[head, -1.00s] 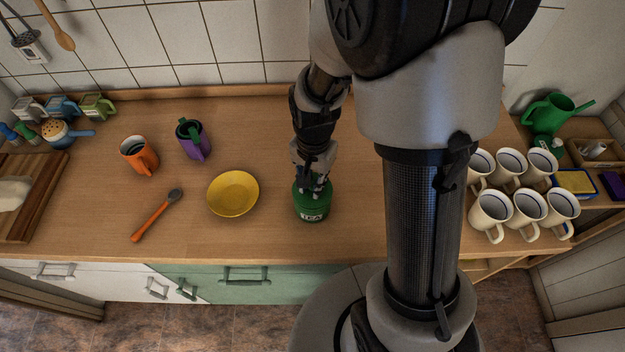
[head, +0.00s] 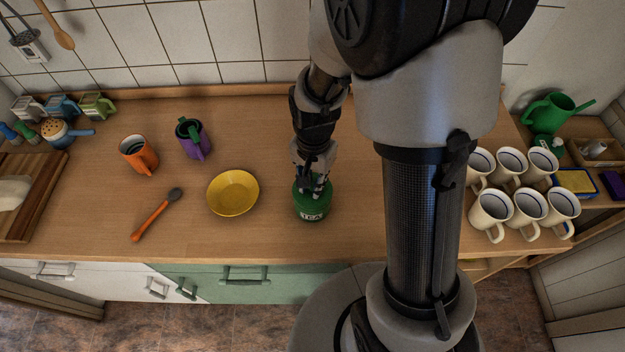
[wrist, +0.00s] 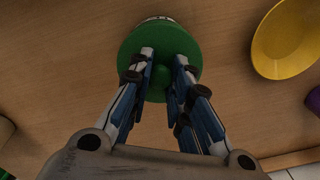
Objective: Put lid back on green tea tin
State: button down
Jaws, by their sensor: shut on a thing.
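The green tea tin (head: 311,211) with a white TEA label stands upright on the wooden counter, right of the yellow bowl. Its green lid (wrist: 134,47) shows in the wrist view as a round disc with a knob in the middle. The lid is over the top of the tin; I cannot tell whether it is fully seated. My gripper (head: 314,190) points down at the tin from above. In the wrist view its fingers (wrist: 163,72) are shut on the lid's knob. The fingers partly hide the lid.
A yellow bowl (head: 233,193), an orange spoon (head: 156,216), an orange mug (head: 138,157) and a purple mug (head: 196,143) stand to the left. Several white mugs (head: 528,207) are at the right. The counter between bowl and tin is bare.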

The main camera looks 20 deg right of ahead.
jog(key=c, duration=1.4)
grip_release()
jog(key=shift+o, duration=0.5)
jog(key=o, duration=0.4)
jog(key=shift+r, duration=0.15)
jog(key=shift+r+p, duration=2.8)
jog(key=shift+r, duration=0.6)
